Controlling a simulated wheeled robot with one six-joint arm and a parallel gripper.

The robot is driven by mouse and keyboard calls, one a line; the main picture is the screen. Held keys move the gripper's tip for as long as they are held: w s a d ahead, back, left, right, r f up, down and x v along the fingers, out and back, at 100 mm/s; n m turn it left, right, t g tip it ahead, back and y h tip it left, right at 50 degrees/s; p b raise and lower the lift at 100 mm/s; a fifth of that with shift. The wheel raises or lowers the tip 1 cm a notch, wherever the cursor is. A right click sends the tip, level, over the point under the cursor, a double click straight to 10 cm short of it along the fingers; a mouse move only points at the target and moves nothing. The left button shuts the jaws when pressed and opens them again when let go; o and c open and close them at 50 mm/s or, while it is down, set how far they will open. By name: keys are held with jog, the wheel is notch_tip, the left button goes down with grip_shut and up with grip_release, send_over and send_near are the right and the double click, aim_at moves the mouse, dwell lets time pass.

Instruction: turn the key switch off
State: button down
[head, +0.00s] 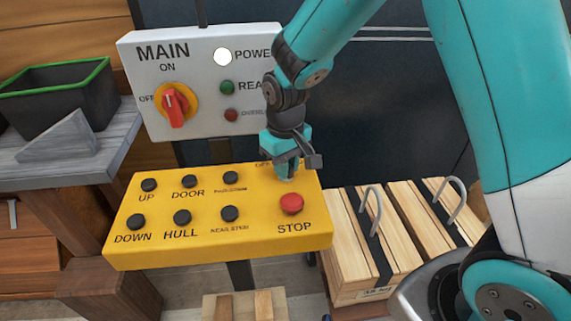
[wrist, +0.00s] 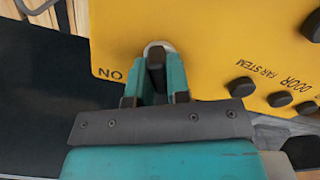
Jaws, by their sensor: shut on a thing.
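The key switch (wrist: 157,47) is on the yellow control box (head: 222,250), near its upper right corner. In the wrist view it shows as a silver collar with a dark key (wrist: 156,73) standing out of it. My gripper (head: 288,172) has its teal fingers on both sides of the key and is shut on it. In the wrist view my gripper (wrist: 155,92) partly covers the switch. An upside-down "ON" label is beside the collar. In the head view my gripper hides the key, so its exact turn is hard to tell.
A grey MAIN panel (head: 200,125) with a red rotary knob (head: 174,106) and lamps stands behind. A red STOP button (head: 291,204) and several black buttons are close by on the yellow box. A wooden crate (head: 345,240) is at the right, a black planter (head: 60,97) at the left.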

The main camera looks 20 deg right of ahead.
jog(key=c, duration=1.1)
grip_release()
notch_tip(320, 180, up, 18)
jog(key=shift+f+b, duration=0.25)
jog(key=shift+b, duration=0.6)
jog(key=s+a+f+n+y, duration=0.1)
jog(key=s, duration=0.6)
jog(key=s+a+f+n+y, duration=0.1)
jog(key=s+a, duration=0.1)
jog(key=s, duration=0.5)
jog(key=s+a+f+n+y, duration=0.1)
jog(key=s+n+y, duration=0.1)
jog(key=s, duration=0.6)
jog(key=shift+s+a+f, duration=0.1)
jog(key=shift+a+f, duration=0.15)
jog(key=shift+a, duration=0.15)
